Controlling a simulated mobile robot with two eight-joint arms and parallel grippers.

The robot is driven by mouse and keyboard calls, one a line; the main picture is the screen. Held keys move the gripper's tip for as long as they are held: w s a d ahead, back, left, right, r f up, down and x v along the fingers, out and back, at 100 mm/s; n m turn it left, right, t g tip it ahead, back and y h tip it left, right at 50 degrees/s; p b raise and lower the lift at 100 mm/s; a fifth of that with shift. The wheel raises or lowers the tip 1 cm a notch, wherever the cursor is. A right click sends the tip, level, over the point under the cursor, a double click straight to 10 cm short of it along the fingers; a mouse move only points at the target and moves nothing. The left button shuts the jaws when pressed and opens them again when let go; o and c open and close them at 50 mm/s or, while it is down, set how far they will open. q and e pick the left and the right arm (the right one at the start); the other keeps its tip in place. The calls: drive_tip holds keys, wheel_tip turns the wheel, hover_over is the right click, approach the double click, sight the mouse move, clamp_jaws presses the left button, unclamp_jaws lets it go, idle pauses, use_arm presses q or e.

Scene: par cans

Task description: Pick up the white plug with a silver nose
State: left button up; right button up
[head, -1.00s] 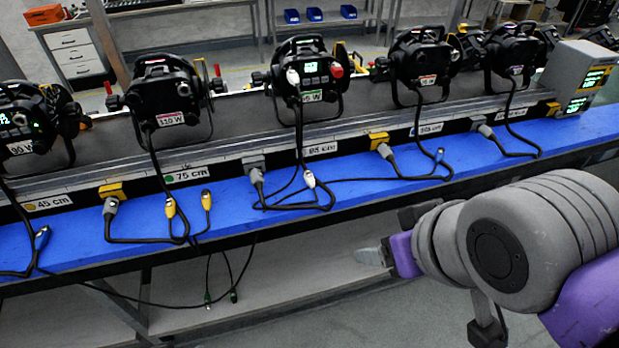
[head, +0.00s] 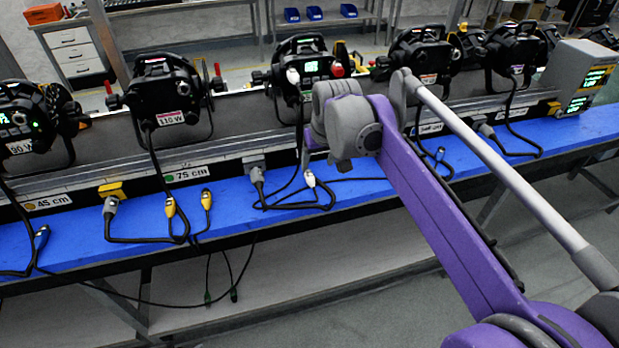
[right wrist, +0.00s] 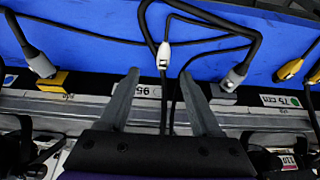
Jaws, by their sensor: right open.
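The white plug (head: 310,180) lies on the blue bench top in the middle of the head view, on a black cable. In the right wrist view the white plug (right wrist: 163,50) has its silver nose toward my gripper. My right gripper (right wrist: 160,74) is open and empty, its fingertips apart on either side of the picture line to the plug and just short of it. In the head view my right gripper (head: 306,150) is over the bench by the plug, mostly hidden by its wrist. My left gripper is not in view.
Yellow plugs (head: 170,207) and a grey plug (head: 256,175) lie nearby on the blue bench (head: 140,215). Several black par cans (head: 168,95) stand on the rail behind. Loose black cables loop around the white plug.

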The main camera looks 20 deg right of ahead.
sight(311, 177)
drive_tip(key=x, duration=0.8)
drive_tip(key=shift+w+a+f, duration=0.3)
drive_tip(key=shift+a, duration=0.05)
clamp_jaws()
